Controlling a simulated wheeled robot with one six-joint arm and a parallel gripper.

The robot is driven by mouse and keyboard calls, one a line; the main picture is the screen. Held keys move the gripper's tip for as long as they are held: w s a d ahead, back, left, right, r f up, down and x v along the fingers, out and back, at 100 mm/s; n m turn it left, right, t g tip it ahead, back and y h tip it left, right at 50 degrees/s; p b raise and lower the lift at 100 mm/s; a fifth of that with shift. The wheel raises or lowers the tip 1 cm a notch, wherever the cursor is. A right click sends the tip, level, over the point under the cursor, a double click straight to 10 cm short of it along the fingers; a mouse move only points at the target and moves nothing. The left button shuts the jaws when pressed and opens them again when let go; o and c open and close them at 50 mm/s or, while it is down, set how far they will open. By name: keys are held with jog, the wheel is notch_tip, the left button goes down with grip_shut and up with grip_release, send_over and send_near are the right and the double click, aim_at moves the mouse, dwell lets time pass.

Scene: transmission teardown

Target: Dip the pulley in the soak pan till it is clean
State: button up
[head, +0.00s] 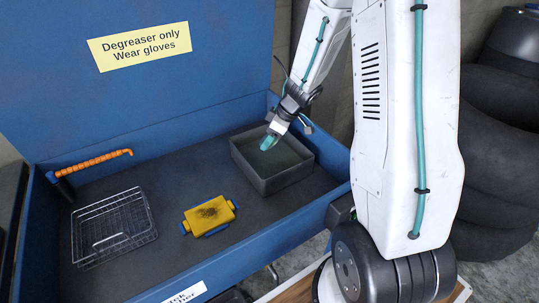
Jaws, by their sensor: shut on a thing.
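The soak pan (264,184) is a dark grey square pan with murky greenish liquid, at the right end of the blue wash basin. My gripper (268,143) reaches down over the pan's back part from the upper right. Its teal fingertips are shut, low over the liquid. The pulley does not show clearly. It is hidden by the fingers or the liquid, so I cannot see how dirty it is.
A wire basket (112,228) stands at the basin's left, by an orange segmented hose (95,163). A yellow block with blue edges and a dark smudge (209,214) lies in the middle. The basin floor (180,177) between them is bare. Basin walls surround the pan.

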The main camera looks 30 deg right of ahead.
jog(key=shift+r, duration=2.55)
jog(key=shift+r, duration=2)
